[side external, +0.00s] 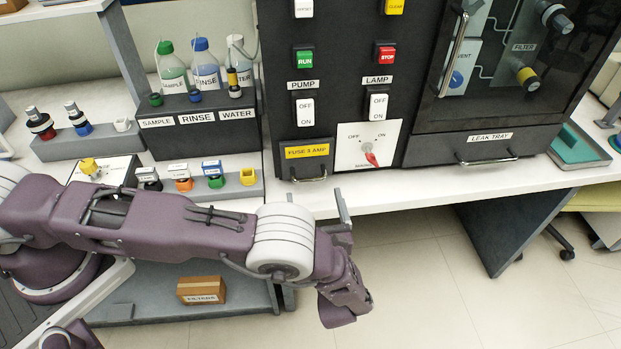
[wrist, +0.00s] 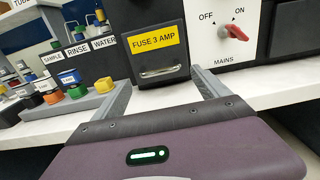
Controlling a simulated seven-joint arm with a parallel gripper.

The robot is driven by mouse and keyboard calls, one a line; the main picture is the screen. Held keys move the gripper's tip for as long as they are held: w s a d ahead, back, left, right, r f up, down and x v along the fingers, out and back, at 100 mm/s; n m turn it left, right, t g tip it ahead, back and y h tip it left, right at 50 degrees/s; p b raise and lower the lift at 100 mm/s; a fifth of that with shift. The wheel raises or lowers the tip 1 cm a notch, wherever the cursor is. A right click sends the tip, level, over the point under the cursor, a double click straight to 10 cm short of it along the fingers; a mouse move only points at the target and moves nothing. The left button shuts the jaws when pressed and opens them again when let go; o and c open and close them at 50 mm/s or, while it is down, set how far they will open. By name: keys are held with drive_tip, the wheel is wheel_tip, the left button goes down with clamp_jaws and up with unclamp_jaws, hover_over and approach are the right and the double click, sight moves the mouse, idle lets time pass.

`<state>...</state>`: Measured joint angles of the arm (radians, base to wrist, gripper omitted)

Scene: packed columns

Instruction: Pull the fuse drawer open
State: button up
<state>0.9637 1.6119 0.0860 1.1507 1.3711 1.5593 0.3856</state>
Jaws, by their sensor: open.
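The fuse drawer (side external: 306,165) is a small black front at the lower left of the black instrument panel, with a yellow "FUSE 3 AMP" label. It appears closed. Its thin metal bar handle (side external: 308,179) runs sideways under the label; in the wrist view the handle (wrist: 160,72) sits ahead, between the fingers' lines. My gripper (side external: 341,205) is in front of the bench edge, to the right of the handle in the side external view. In the wrist view my gripper (wrist: 162,77) has its fingers wide apart, with nothing between them, and I see no contact with the handle.
The mains switch (wrist: 232,33) with a red pointer is right of the drawer. The bottle rack (side external: 200,125) and coloured caps on a grey block (side external: 225,188) stand to the left. The leak tray (side external: 487,150) has its own handle. The bench front strip is clear.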

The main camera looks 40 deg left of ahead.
sight(311, 181)
drive_tip(key=x, duration=0.7)
drive_tip(key=shift+f, duration=0.2)
drive_tip(key=c, duration=1.8)
drive_tip(key=v, duration=1.7)
drive_tip(key=shift+d, duration=0.3)
drive_tip(key=shift+s+r, duration=0.1)
drive_tip(key=shift+r, duration=0.05)
drive_tip(key=o, duration=1.8)
drive_tip(key=shift+a, duration=0.1)
